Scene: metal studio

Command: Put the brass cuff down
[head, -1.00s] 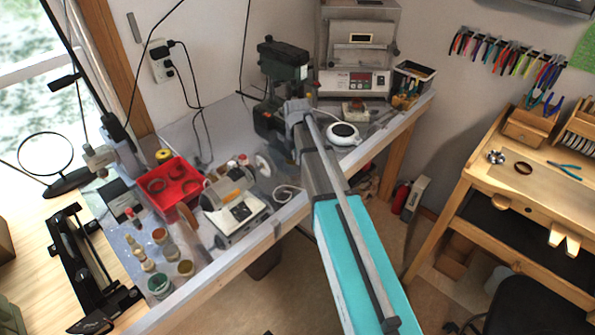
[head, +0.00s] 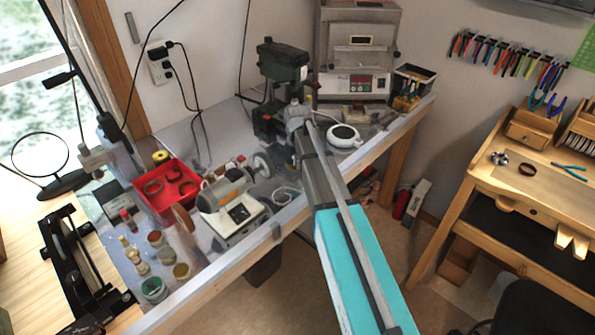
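My arm reaches up from the bottom of the head view, and its grey wrist end (head: 297,116) is over the workbench, in front of the green drill press. The fingers of my gripper cannot be made out, so I cannot see whether it holds anything. I cannot pick out a brass cuff for certain. A small brown ring-shaped piece (head: 527,169) lies on the wooden jeweller's bench at right, and a few rounded reddish pieces (head: 154,187) lie in the red tray (head: 160,206).
The grey workbench (head: 205,300) carries a drill press (head: 283,64), a kiln (head: 357,50), a white round device (head: 343,135), a polishing machine (head: 228,194) and several jars (head: 153,288). The wooden jeweller's bench (head: 500,177) has bare top around its few small items.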

